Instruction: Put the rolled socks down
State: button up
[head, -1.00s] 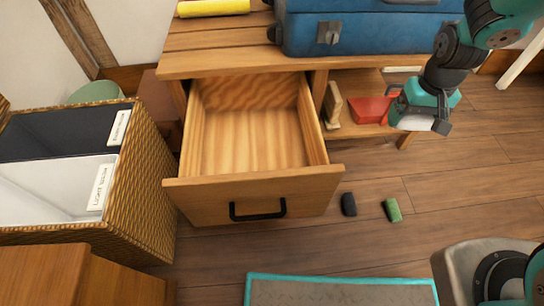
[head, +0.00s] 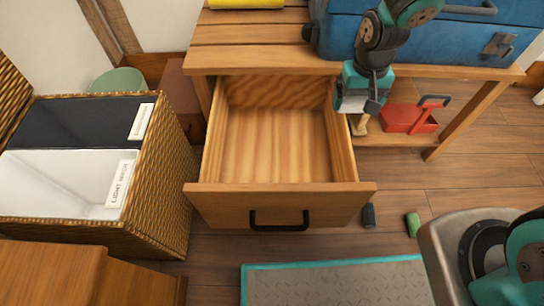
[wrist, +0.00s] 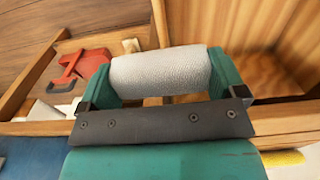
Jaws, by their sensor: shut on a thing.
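The rolled socks (wrist: 160,72) are a pale grey-white roll, held crosswise between the two teal fingers of my gripper (wrist: 163,78) in the wrist view. In the head view my gripper (head: 358,101) hangs over the right side wall of the open drawer (head: 280,203), below the bench top's front edge. The socks show there only as a small pale patch (head: 350,103). The drawer is pulled out and empty, with a bare wooden bottom.
A wicker hamper (head: 165,190) with a dark and a white labelled compartment stands left. A blue suitcase (head: 450,50) lies on the bench. A red dustpan (head: 405,119) sits on the lower shelf. A dark roll (head: 369,215) and green roll (head: 412,224) lie on the floor.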

jog(key=s+a+f, duration=0.2)
jog(key=a, duration=0.7)
jog(key=s+a+f, duration=0.2)
jog(key=s+a, duration=0.1)
jog(key=a, duration=0.5)
jog(key=b, duration=0.8)
send_over(277, 179)
notch_tip(277, 179, down, 15)
jog(key=shift+r, duration=0.1)
jog(key=shift+f+b, duration=0.9)
jog(key=shift+f, duration=1.55)
jog(key=shift+f, duration=0.2)
jog(key=o, duration=0.6)
notch_tip(277, 179, up, 13)
jog(key=p, duration=0.6)
jog(key=shift+f+p, duration=0.2)
jog(key=shift+p, duration=0.1)
